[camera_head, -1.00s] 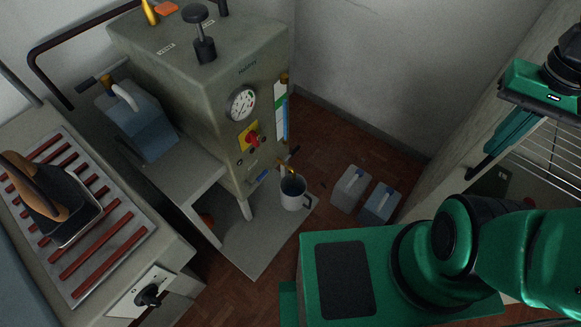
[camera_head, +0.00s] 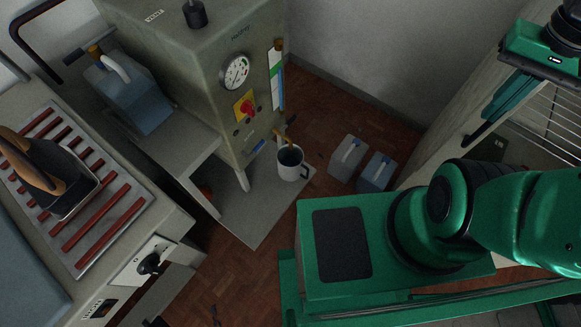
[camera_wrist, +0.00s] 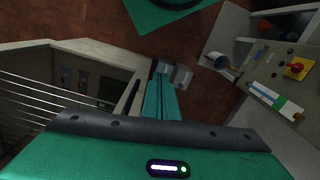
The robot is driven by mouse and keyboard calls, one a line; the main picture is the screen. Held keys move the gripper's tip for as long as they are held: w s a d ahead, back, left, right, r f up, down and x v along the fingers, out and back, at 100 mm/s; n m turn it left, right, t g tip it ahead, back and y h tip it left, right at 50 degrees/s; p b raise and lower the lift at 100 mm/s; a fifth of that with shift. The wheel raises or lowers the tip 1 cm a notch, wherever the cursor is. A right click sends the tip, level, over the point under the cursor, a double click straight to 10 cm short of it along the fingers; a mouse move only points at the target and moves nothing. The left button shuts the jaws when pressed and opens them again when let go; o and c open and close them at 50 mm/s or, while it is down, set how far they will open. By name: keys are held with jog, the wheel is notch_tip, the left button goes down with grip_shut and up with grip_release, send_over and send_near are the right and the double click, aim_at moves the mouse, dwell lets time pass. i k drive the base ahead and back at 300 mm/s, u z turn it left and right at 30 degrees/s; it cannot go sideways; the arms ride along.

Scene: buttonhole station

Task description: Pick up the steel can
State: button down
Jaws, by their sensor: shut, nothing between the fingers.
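The steel can (camera_head: 290,163) looks like a pale metal pot with a side handle and a dark inside. It stands upright low at the front of the grey boiler cabinet, below a brass tap (camera_head: 284,140). It also shows at the right of the wrist view (camera_wrist: 217,62). My gripper (camera_head: 470,138) is at the upper right of the head view, well apart from the can. Its green fingers (camera_wrist: 161,82) are together with nothing between them in the wrist view.
Two grey-blue canisters (camera_head: 347,158) (camera_head: 377,172) stand on the brick floor right of the can. Another canister (camera_head: 133,95) is on a shelf. An iron (camera_head: 45,178) rests on a slatted table at left. A wire rack (camera_head: 545,125) is close beside my gripper.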

aim_at(290, 165)
jog(key=z, duration=0.85)
jog(key=k, duration=0.5)
jog(key=u, duration=0.2)
